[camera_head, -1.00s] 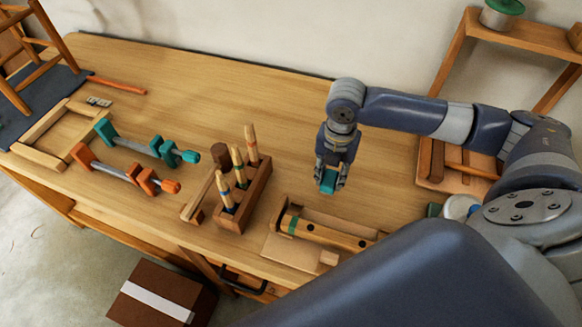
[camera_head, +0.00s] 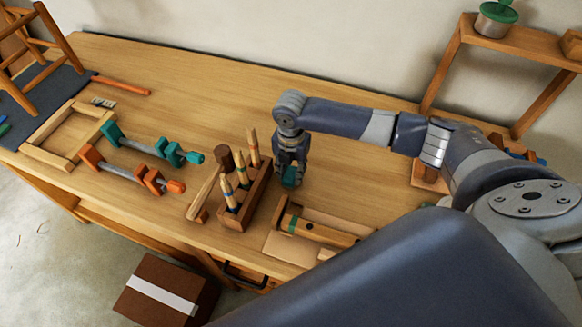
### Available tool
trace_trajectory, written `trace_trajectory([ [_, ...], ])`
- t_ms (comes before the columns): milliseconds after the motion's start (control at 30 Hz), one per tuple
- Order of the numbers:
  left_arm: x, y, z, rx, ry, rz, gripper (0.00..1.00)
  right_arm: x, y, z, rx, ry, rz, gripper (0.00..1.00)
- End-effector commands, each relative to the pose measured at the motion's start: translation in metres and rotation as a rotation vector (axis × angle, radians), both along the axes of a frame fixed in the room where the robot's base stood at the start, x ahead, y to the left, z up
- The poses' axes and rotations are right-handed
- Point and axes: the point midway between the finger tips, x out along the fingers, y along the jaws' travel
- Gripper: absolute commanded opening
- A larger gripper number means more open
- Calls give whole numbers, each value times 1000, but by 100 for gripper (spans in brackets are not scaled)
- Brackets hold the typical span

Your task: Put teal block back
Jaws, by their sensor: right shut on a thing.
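The teal block (camera_head: 288,183) is a small piece held between the fingers of my right gripper (camera_head: 290,176). My right gripper is shut on it and points down, just right of the wooden rack. The fingers cover much of the block. I cannot tell whether the block touches the table. My left gripper is not in view.
A wooden rack (camera_head: 240,213) with several upright chisels stands close left of my right gripper. A wooden tray (camera_head: 300,238) lies in front of it. A teal clamp (camera_head: 150,147) and an orange clamp (camera_head: 125,170) lie farther left. The table's back middle (camera_head: 200,90) is clear.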

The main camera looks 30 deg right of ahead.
Motion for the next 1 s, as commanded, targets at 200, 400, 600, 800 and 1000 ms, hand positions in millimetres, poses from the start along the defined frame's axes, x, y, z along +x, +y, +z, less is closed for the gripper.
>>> trace_trajectory([
  [200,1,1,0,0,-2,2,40,0,1,0,1,-1,1,10],
  [400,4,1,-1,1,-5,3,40,0,1,-3,2,-1,1,43],
  [600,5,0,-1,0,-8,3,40,0,1,-3,2,-1,1,50],
  [800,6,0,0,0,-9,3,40,0,0,-1,1,-1,1,50],
  [1000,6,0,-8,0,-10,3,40,1,1,22,3,-7,2,50],
])
